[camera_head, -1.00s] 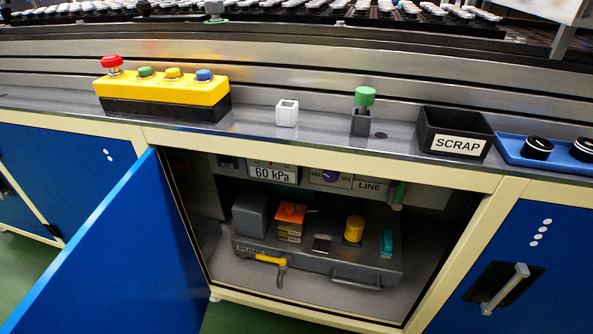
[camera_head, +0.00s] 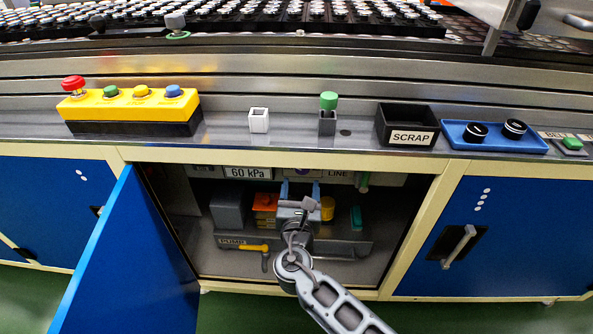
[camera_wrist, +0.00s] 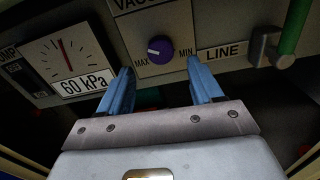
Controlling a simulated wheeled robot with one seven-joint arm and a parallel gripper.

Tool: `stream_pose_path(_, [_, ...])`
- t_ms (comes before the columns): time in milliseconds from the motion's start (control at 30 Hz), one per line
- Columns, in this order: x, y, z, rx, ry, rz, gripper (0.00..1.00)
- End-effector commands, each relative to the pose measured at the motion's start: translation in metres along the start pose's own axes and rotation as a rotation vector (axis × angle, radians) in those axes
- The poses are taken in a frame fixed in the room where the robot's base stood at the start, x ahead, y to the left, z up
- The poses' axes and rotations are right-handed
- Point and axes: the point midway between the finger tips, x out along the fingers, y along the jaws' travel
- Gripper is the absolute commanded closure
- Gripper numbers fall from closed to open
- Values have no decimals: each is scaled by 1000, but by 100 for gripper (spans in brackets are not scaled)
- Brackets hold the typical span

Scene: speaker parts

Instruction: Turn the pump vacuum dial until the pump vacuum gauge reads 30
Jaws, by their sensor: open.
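The purple vacuum dial (camera_wrist: 159,49) sits on a grey panel between MAX and MIN marks, its white pointer line tilted. A label above it is cut off by the frame. The gauge (camera_wrist: 64,52) is to its left, with a red needle near upright and a plate (camera_wrist: 84,84) reading 60 kPa; the plate also shows in the head view (camera_head: 248,173). My gripper (camera_wrist: 158,72) is open and empty, its blue fingers below and either side of the dial, apparently short of it. In the head view my gripper (camera_head: 300,188) reaches into the open cabinet and largely hides the dial.
The pump unit (camera_head: 345,245) with a yellow lever (camera_head: 243,247) lies below my gripper. A LINE label (camera_wrist: 222,52) and a green-handled valve (camera_wrist: 292,25) are right of the dial. The blue door (camera_head: 125,260) stands open at left. The counter edge (camera_head: 300,156) is above.

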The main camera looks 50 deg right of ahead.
Motion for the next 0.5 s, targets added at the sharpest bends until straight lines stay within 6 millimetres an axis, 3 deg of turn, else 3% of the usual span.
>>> stream_pose_path(200, [36,-1,0,3,-1,-3,35])
stream_pose_path(500, [60,0,-1,3,2,0,35])
